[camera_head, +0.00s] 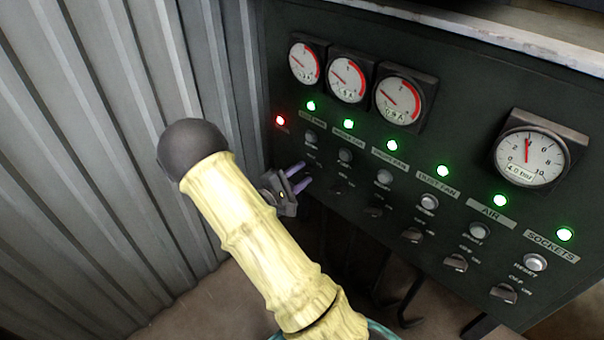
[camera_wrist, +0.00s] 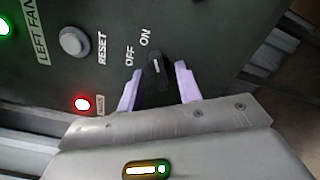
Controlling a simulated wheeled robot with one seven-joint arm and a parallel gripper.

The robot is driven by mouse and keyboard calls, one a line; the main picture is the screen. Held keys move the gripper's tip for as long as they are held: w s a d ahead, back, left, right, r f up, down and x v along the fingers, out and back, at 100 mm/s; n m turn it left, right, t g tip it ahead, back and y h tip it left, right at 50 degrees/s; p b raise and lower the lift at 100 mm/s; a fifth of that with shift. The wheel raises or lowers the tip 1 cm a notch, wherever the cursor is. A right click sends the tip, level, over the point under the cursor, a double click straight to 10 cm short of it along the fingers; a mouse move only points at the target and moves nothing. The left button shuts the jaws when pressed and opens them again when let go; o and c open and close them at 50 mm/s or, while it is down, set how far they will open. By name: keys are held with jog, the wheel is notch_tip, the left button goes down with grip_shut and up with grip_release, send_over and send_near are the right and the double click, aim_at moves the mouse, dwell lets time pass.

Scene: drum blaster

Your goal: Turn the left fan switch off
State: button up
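The left fan switch (camera_wrist: 157,72) is a black rotary knob with a white mark in the wrist view. OFF and ON are printed above it, and the mark seems to point nearer ON. My gripper (camera_wrist: 160,90) is open, with one lilac finger on each side of the knob and a visible gap on both sides. In the head view my gripper (camera_head: 301,179) is at the panel's lower left, and its fingers hide this knob. The left fan light (camera_head: 311,105) glows green; it also shows at the edge of the wrist view (camera_wrist: 4,26).
The dark control panel (camera_head: 455,95) carries several gauges, green lights and more switches to the right, such as the sockets switch (camera_head: 504,293). A red light (camera_head: 280,120) glows at its left edge. A corrugated metal wall (camera_head: 95,130) stands close on the left.

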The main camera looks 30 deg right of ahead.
jog(key=shift+w+d, duration=0.15)
jog(key=shift+d, duration=0.3)
jog(key=c, duration=0.7)
